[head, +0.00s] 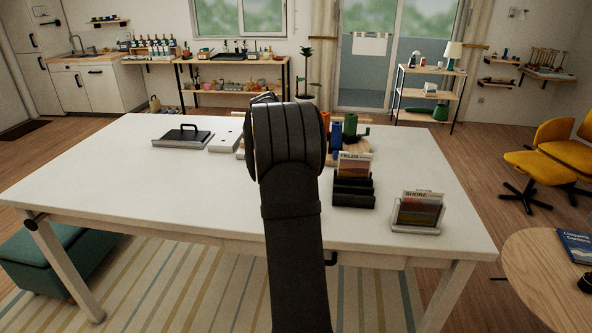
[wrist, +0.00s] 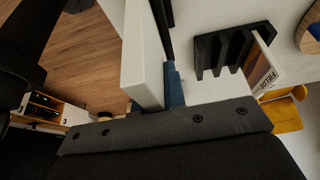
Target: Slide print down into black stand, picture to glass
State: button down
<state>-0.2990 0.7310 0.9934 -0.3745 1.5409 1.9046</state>
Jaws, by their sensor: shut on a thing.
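My gripper (wrist: 172,88) is shut on a thin thing seen nearly edge-on in the wrist view, most likely a print. Its picture face does not show, and in the head view my arm hides it. A black slotted rack (head: 354,198) stands near the table's front edge, and it also shows in the wrist view (wrist: 213,52), apart from my gripper. A print marked FIELDS (head: 355,164) stands upright in its rear part. A print marked SHORE (head: 419,208) stands in a pale stand (head: 414,227) to the right. No black stand with glass can be made out clearly.
The white table (head: 190,195) is bare at the left front. A black-handled tray (head: 183,138) and a white flat box (head: 224,141) lie at the back left. Blue and green items (head: 350,127) stand on a round wooden board behind the rack.

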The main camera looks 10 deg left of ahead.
jog(key=shift+f, duration=2.1)
jog(key=c, duration=1.4)
grip_release()
jog(key=v, duration=1.7)
jog(key=shift+a+r, duration=0.1)
jog(key=shift+r, duration=0.1)
jog(key=x, duration=1.7)
jog(key=shift+f, duration=0.2)
jog(key=shift+r, duration=0.25)
